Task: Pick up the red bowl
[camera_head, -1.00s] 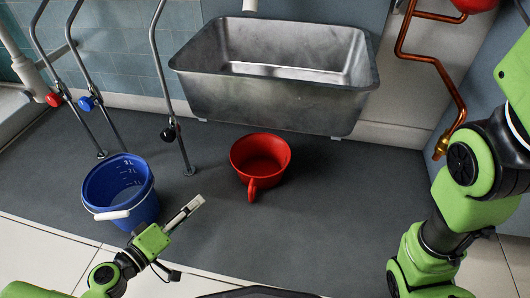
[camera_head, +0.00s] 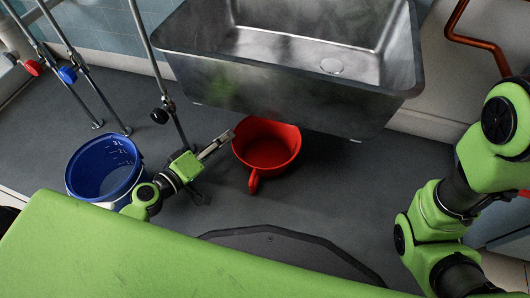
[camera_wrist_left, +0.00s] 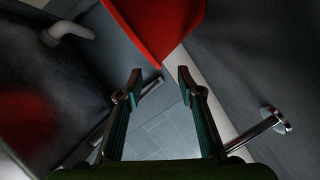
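The red bowl (camera_head: 268,150) sits upright on the dark grey floor mat in the head view, below the sink's front edge, its handle pointing toward me. My left gripper (camera_head: 224,139) is just left of the bowl's rim, with its fingers pointing toward the bowl's side. In the left wrist view the two fingers (camera_wrist_left: 158,75) stand apart with nothing between them, and part of the red bowl (camera_wrist_left: 160,22) shows just beyond the tips at the top. I cannot tell whether they touch. My right arm shows at the right of the head view, but its gripper is out of view.
A metal sink (camera_head: 285,75) hangs right behind and above the bowl. A blue bucket (camera_head: 104,172) stands left of my left gripper. Metal pipes with red, blue and black valves (camera_head: 160,115) rise at the left. Grey mat (camera_head: 330,190) is clear to the bowl's right.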

